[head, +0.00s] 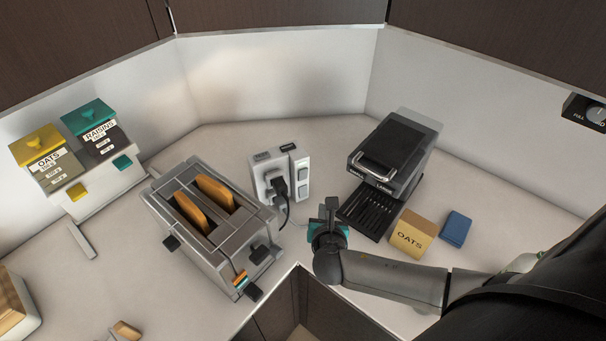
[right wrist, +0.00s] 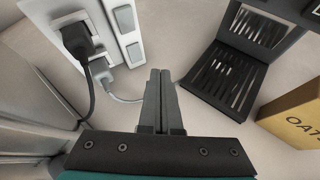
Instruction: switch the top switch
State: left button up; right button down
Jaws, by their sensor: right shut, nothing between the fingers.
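A white power outlet block (head: 265,172) stands upright on the counter between the toaster and the coffee machine. Its right face carries two switches, the top switch (head: 303,168) above a lower switch (head: 302,191). In the right wrist view, the top switch (right wrist: 124,18) and the lower switch (right wrist: 135,53) are at the upper left. A black plug (head: 280,187) with a cord sits in the block. My right gripper (head: 329,207) is shut and empty, in front and to the right of the block, apart from it. In the right wrist view its fingers (right wrist: 161,75) point toward the counter beside the block. My left gripper is out of view.
A toaster (head: 234,240) with bread slices stands left of the block. A black coffee machine (head: 398,146) is behind right, with an oats box (head: 409,236) and a blue box (head: 455,229) near it. Oats and raisins dispensers (head: 77,147) stand at the left.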

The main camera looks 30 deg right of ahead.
aim_at(306, 174)
jog(key=w+r+b, duration=0.1)
jog(key=w+b, duration=0.1)
jog(key=w, duration=0.6)
jog(key=shift+d, duration=0.15)
jog(key=shift+w+r, duration=0.1)
dwell(1.8)
jog(key=shift+w, duration=0.25)
jog(key=shift+w+d+r+p, duration=0.1)
jog(key=shift+w+r+p, duration=0.25)
jog(key=shift+w+r, duration=0.15)
dwell(1.1)
jog(key=shift+s+f+p, duration=0.15)
jog(key=shift+s+p, duration=0.15)
jog(key=shift+p, duration=0.25)
jog(key=shift+f, duration=0.1)
